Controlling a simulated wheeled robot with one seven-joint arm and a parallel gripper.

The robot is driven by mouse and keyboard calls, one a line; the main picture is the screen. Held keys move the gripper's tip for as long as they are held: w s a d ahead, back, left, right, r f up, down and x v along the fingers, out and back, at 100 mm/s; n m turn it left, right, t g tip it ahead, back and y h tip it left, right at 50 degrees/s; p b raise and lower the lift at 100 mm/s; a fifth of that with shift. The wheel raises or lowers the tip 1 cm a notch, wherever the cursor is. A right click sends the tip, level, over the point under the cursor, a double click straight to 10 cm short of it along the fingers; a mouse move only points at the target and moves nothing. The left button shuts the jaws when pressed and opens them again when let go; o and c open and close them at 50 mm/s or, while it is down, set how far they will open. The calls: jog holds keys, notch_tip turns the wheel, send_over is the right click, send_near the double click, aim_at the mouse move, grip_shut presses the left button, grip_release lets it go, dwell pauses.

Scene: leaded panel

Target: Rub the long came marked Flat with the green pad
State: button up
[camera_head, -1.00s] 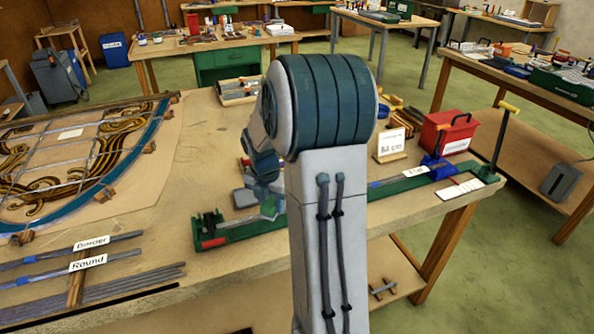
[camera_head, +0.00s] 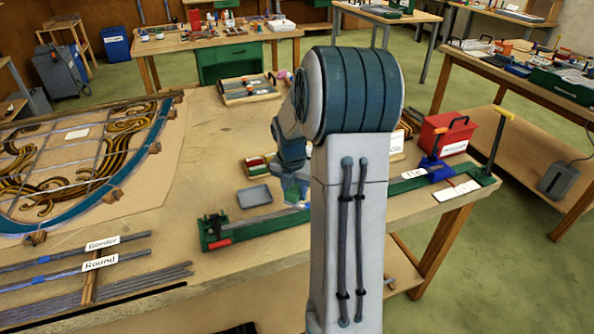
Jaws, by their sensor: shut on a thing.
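The long came (camera_head: 262,221) lies along a green bench fixture (camera_head: 240,236) that runs left to right near the table's front edge. A white tag reading Flat (camera_head: 413,173) sits at its right part, by a blue clamp. My arm stands in front of the fixture and hides its middle. My gripper (camera_head: 296,190) shows only in part, just left of my arm, above or behind the came. It is shut on the green pad, which is mostly hidden, so I cannot tell whether the pad touches the came.
A grey tray (camera_head: 254,196) lies behind the fixture. Cames tagged Border (camera_head: 103,243) and Round (camera_head: 100,263) lie at the front left. The leaded panel (camera_head: 70,170) fills the left side. A red box (camera_head: 445,133) and an upright yellow-topped handle (camera_head: 504,115) stand at the right.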

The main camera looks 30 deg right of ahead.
jog(key=shift+r+p, duration=1.65)
jog(key=shift+r, duration=0.6)
jog(key=shift+d+f, duration=0.1)
